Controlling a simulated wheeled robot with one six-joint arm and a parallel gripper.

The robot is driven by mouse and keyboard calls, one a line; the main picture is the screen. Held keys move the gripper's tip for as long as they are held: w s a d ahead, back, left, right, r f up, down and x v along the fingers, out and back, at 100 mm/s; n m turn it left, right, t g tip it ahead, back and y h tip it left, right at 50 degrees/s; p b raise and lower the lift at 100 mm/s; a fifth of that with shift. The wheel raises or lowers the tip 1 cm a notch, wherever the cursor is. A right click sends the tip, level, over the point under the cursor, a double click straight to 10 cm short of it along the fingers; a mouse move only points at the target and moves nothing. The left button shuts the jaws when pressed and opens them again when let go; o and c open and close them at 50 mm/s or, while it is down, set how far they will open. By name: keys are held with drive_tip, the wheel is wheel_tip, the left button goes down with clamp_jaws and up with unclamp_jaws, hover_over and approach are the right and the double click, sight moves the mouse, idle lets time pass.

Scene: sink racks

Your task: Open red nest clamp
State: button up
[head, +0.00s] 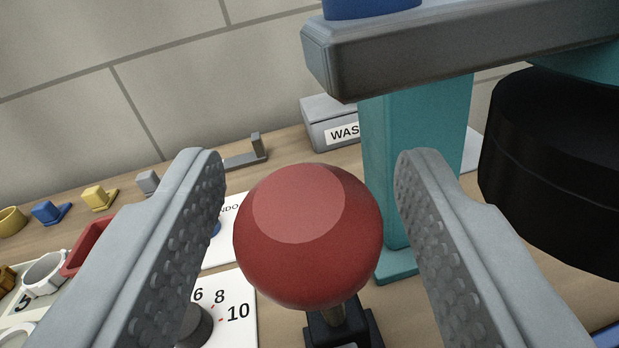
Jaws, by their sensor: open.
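A round red knob (308,238) on a short metal stem stands in the middle of the head view. Below it is a dark clamp base (343,329), mostly hidden by the knob and cut off by the lower edge. My gripper (310,185) is open, with one grey ridged finger to the left of the knob and one to the right. A gap shows between the knob and each finger. Whether the clamp is open or closed cannot be told from here.
A teal post (412,165) with a grey beam (470,45) stands close behind the right finger. A large black cylinder (550,165) is at the right. A grey box (332,122) marked "WAS" sits behind. A red tray (88,247) and small coloured parts lie left.

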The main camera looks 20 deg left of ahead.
clamp_jaws()
drive_tip(key=shift+w+a+r, duration=0.2)
drive_tip(key=shift+w+a, duration=0.05)
drive_tip(key=shift+w, duration=0.4)
unclamp_jaws()
drive_tip(key=s+d, duration=0.2)
drive_tip(key=s, duration=1.5)
drive_tip(key=shift+s, duration=0.15)
drive_tip(key=shift+c, duration=0.2)
